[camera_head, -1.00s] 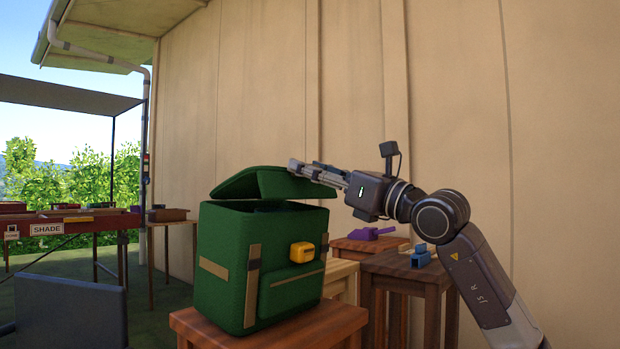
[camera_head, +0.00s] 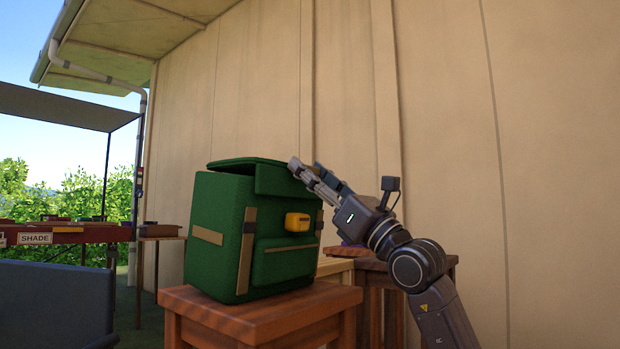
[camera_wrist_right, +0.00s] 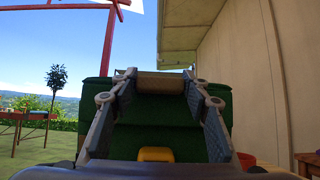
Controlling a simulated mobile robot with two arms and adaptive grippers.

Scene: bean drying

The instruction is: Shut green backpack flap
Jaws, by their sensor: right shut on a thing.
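The green backpack (camera_head: 212,215) stands upright on a wooden stool, with tan straps and a yellow buckle (camera_head: 298,222) on its front. Its flap (camera_head: 275,180) lies over the top, and its front part hangs down over the upper front, above the buckle. My right gripper (camera_head: 303,168) is at the flap's right front edge, shut on the flap. In the right wrist view, the fingers (camera_wrist_right: 160,95) stand on either side of the flap's tan strip (camera_wrist_right: 160,84), with the buckle (camera_wrist_right: 155,154) below. My left gripper is not in view.
The stool (camera_head: 250,318) bears the backpack. A beige wall (camera_head: 440,100) rises close behind. A table with a SHADE sign (camera_head: 35,238) stands at the left.

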